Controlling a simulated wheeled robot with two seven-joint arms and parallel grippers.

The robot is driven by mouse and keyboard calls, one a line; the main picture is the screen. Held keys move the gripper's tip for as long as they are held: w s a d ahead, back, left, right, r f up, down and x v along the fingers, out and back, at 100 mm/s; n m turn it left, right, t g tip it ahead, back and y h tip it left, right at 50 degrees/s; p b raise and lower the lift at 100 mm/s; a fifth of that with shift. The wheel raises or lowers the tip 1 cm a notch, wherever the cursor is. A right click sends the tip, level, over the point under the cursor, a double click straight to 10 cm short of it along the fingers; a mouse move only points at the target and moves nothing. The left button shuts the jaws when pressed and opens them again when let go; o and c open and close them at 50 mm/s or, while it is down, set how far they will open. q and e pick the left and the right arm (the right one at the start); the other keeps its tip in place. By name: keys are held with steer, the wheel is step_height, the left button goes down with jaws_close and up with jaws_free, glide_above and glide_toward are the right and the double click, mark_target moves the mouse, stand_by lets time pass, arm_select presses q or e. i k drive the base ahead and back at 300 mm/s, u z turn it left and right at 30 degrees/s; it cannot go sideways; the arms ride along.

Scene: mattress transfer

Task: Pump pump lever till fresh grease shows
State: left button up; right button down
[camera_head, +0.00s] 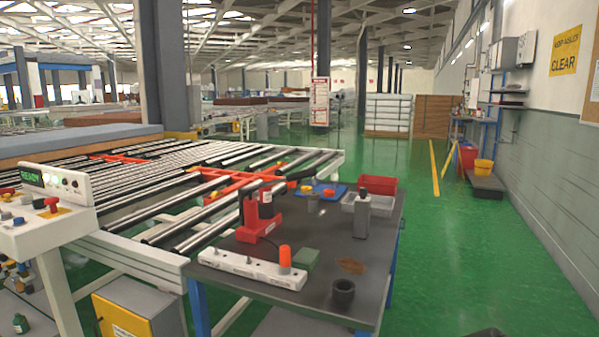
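A brown stain or smear (350,265) lies on the bench top. Neither of my grippers can be made out.
A white power strip (245,268), a black cup (343,292), and red (378,184) and grey bins are on the bench. A roller conveyor (215,172) and white control console (45,225) stand left. Green floor (460,260) at right is clear.

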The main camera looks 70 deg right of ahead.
mark_target(312, 171)
steer(key=z, duration=1.25)
